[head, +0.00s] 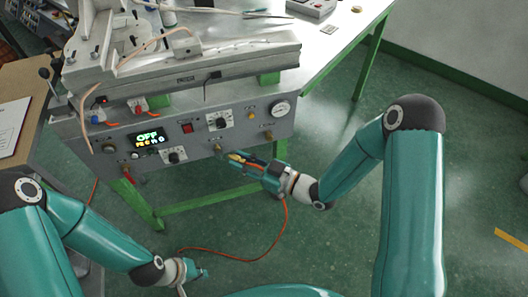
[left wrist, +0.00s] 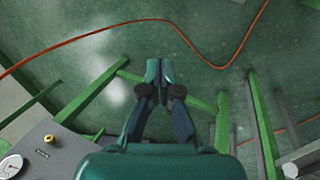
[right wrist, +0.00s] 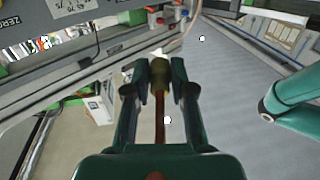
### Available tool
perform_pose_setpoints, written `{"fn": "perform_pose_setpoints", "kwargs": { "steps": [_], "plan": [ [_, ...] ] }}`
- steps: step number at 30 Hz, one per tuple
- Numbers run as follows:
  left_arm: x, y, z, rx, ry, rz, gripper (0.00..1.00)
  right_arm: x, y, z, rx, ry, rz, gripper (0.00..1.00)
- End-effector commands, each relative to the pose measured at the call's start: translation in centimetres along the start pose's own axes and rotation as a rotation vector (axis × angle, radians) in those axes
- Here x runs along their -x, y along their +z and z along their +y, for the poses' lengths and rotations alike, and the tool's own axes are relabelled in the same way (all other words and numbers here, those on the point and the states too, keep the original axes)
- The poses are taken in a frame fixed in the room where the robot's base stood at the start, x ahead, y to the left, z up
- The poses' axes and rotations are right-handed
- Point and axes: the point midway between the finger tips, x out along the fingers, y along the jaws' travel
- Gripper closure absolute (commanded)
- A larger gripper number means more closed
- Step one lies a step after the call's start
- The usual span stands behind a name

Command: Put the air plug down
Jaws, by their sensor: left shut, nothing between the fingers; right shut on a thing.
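The air plug (right wrist: 159,68) is a small brass-coloured piece with an orange-red hose (right wrist: 160,115) running back from it. My right gripper (right wrist: 160,75) is shut on it, with a finger on each side. In the head view my right gripper (head: 234,157) is close in front of the lower part of the machine's panel (head: 190,128), near a brass fitting (head: 218,147). I cannot tell whether the plug touches that fitting. My left gripper (head: 198,275) is low at the bottom of the head view, over the floor. Its fingers (left wrist: 160,70) are closed together and empty.
The orange hose (head: 284,220) hangs from my right gripper and loops low over the green floor. The panel carries a gauge (head: 280,108), knobs and a lit display (head: 147,137). Green table legs (head: 370,60) stand behind. Open floor lies right of the machine.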

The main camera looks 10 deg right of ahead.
Motion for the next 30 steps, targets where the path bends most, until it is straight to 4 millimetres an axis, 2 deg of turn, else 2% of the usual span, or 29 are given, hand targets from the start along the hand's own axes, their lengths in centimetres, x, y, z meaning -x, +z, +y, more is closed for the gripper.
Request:
{"fn": "perform_pose_setpoints", "kwargs": {
  "steps": [6, 15, 16, 19, 22, 25, 30],
  "plan": [
    [0.0, 0.0, 0.0, 0.000, 0.000, 0.000, 1.00, -2.0, -0.1, -2.4, 0.002, -0.185, 0.001, 1.00],
    [0.1, 0.0, 0.0, -0.018, 0.000, 0.001, 0.50, -2.5, 0.0, -3.1, -0.001, -0.241, 0.000, 1.00],
    [0.1, 0.0, 0.0, -0.029, 0.000, 0.001, 0.47, -2.5, 0.0, -3.1, -0.001, -0.241, 0.000, 1.00],
    [0.1, -0.6, -0.1, -0.105, 0.000, 0.023, 0.47, -2.5, 0.0, -3.1, -0.001, -0.240, 0.000, 1.00],
    [0.2, -1.9, 0.4, -0.285, 0.014, 0.084, 0.47, -2.5, 0.0, -3.1, -0.001, -0.239, 0.000, 1.00],
    [0.5, -4.8, 2.0, -0.581, 0.041, 0.209, 0.47, -2.5, -0.1, -3.1, -0.001, -0.239, 0.000, 1.00],
    [2.7, -10.5, 6.7, -1.176, 0.067, 0.533, 0.47, -2.5, -0.1, -3.1, -0.001, -0.239, 0.001, 1.00]
  ]
}}
